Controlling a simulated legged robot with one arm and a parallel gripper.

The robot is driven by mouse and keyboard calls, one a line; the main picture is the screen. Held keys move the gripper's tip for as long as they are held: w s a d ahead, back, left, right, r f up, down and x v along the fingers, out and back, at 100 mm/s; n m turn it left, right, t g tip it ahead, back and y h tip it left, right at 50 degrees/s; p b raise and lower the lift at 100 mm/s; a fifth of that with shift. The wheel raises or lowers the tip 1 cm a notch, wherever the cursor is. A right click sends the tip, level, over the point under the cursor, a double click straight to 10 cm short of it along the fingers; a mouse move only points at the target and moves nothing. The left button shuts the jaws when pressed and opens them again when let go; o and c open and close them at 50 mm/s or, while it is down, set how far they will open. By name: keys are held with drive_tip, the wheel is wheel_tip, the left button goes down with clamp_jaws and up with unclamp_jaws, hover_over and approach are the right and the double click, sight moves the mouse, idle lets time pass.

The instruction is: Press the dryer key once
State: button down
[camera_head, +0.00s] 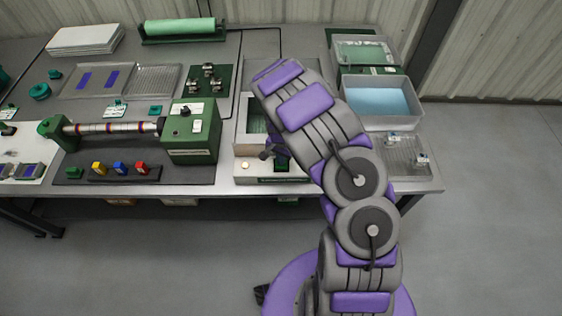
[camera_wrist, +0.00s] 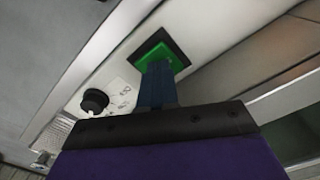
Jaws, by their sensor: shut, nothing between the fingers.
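The dryer key is a bright green square (camera_wrist: 151,54) in a dark frame on a pale panel, in the upper middle of the wrist view. My gripper (camera_wrist: 158,68) is shut and empty; its blue fingers point at the key and cover its lower part. Whether the fingertips touch the key or stop just short cannot be told. In the head view my gripper (camera_head: 281,152) is low over the front panel of the pale dryer (camera_head: 250,176) at the bench's front edge. There the key is mostly hidden by my gripper.
A black knob (camera_wrist: 94,101) sits on the same panel, left of the key. A green machine with a roller (camera_head: 192,143) stands left of the dryer. Grey trays, one with blue liquid (camera_head: 378,101), stand right of my arm. The floor at right is clear.

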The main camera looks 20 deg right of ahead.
wheel_tip(320, 180, up, 16)
drive_tip(key=p, duration=0.4)
drive_tip(key=shift+f, duration=0.25)
idle(0.7)
drive_tip(key=s+r+n+b, duration=0.1)
drive_tip(key=s+r+n, duration=0.2)
drive_tip(key=s+r, duration=1.2)
drive_tip(key=s+a+r+n+g+b, duration=0.1)
drive_tip(key=s+r+n, duration=0.1)
drive_tip(key=s, duration=0.9)
drive_tip(key=s+a+r+n+b, duration=0.1)
drive_tip(key=s+n, duration=0.3)
drive_tip(key=s, duration=0.7)
drive_tip(key=shift+s+a+r+g, duration=0.3)
drive_tip(key=shift+a+r+g, duration=0.1)
drive_tip(key=shift+a+r, duration=0.35)
